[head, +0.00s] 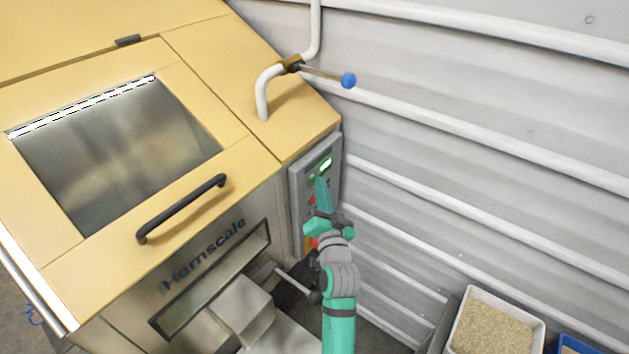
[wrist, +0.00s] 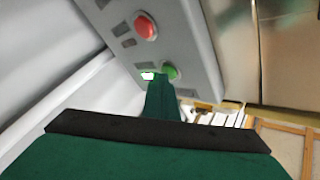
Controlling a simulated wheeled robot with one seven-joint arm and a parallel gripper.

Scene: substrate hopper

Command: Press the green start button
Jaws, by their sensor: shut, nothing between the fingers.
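The green start button (wrist: 170,72) shows in the wrist view on the grey control panel (wrist: 190,30), just beyond the tip of my gripper (wrist: 163,82) and slightly to its right. I cannot tell whether the tip touches the button.
A red button (wrist: 146,27) sits on the same panel, apart from the green one. The yellow hopper (head: 250,110) stands left of the panel, with a black handle (head: 182,208). A blue-knobbed lever (head: 348,80) juts out above. A bin of grains (head: 492,325) stands at lower right.

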